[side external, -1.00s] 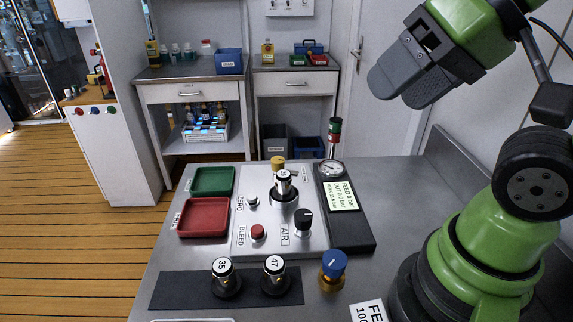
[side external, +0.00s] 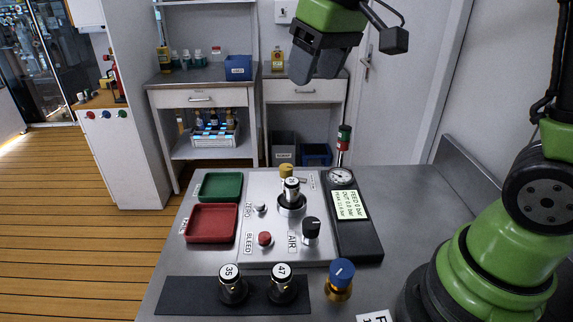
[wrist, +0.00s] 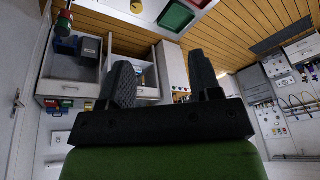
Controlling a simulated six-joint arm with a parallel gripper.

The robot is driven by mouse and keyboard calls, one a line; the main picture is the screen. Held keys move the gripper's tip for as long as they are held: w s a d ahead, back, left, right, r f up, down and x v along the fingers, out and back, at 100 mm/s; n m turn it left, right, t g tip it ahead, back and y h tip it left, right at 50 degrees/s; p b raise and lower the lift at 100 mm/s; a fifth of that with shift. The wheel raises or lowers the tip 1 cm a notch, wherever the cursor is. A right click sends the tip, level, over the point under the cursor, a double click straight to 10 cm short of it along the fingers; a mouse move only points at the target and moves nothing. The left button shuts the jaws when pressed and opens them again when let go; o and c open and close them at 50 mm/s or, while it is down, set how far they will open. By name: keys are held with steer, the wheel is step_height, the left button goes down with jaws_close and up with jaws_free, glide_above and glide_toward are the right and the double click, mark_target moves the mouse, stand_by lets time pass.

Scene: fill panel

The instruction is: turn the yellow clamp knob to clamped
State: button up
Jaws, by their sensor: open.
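The yellow clamp knob (side external: 286,171) stands at the back of the light grey panel (side external: 272,238), behind a black-and-silver cylinder (side external: 291,190) in its seat. The cylinder partly hides the knob's lower part, and I cannot read the knob's setting. My gripper (side external: 308,82) hangs in the air above and beyond the panel, well apart from the knob. In the wrist view its two dark fingers (wrist: 163,78) are spread with nothing between them.
Green (side external: 221,186) and red (side external: 211,224) trays lie left. Cylinders 35 (side external: 232,285) and 47 (side external: 283,284) and a blue-topped knob (side external: 341,272) stand in front.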

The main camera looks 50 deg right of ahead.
steer(key=w+d+f+n+g, duration=0.2)
steer(key=w+d+f, duration=0.1)
steer(key=w+f, duration=0.5)
steer(key=n+g+h, duration=0.1)
glide_toward(286, 167)
steer(key=f, duration=0.9)
steer(key=shift+w+d+f, duration=0.15)
steer(key=shift+w+f, duration=0.05)
steer(key=shift+w, duration=0.05)
steer(key=c, duration=0.9)
steer(key=shift+c, duration=0.2)
